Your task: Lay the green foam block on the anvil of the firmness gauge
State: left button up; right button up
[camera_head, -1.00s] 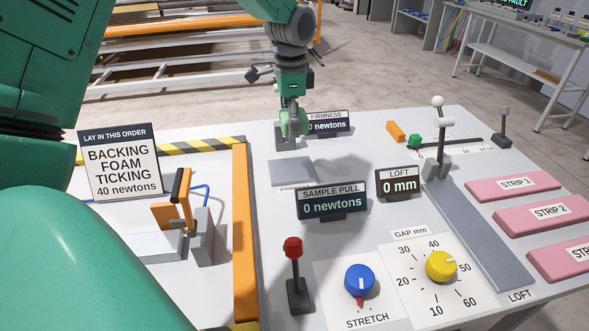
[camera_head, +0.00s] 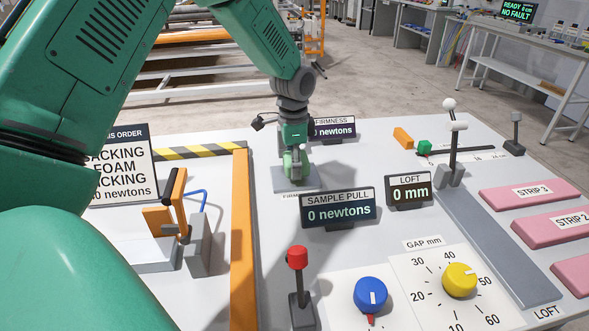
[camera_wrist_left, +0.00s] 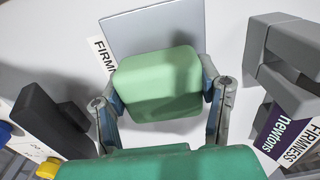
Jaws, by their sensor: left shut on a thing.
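The light green foam block (camera_wrist_left: 158,82) is between the two fingers of my left gripper (camera_wrist_left: 160,95) in the left wrist view. In the head view my left gripper (camera_head: 293,168) points down and is shut on it; its hand mostly hides the block. The anvil, a flat grey plate (camera_head: 310,182) labelled FIRMNESS, lies under the gripper and also shows beyond the block in the left wrist view (camera_wrist_left: 150,32). I cannot tell whether the block touches the plate. The firmness gauge's display (camera_head: 333,128) stands behind, partly hidden by my arm. My right gripper is out of view.
The SAMPLE PULL display (camera_head: 337,207) stands just in front of the plate, with the LOFT display (camera_head: 408,191) to its right. An orange bar (camera_head: 241,235) runs along the left. A red-topped lever (camera_head: 298,285) stands nearer. A grey gauge part (camera_wrist_left: 280,65) is beside the gripper.

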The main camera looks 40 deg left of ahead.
pick_arm(q)
jog(key=shift+a+f, duration=0.15)
jog(key=shift+f, duration=0.65)
jog(key=shift+a+f, duration=0.1)
jog(key=shift+a, duration=0.15)
jog(key=shift+c, duration=0.2)
jog(key=o, duration=0.7)
jog(key=shift+c, duration=0.2)
jog(key=shift+o, duration=0.4)
jog(key=shift+d, duration=0.15)
jog(key=shift+d+r, duration=0.2)
jog(key=shift+r, duration=0.05)
notch_tip(320, 180, up, 11)
jog(key=shift+a+r+p, duration=0.1)
jog(key=shift+p, duration=0.6)
jog(key=shift+r, duration=0.3)
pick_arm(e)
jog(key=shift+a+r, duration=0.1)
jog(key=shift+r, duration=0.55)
pick_arm(q)
jog(key=shift+a, duration=0.1)
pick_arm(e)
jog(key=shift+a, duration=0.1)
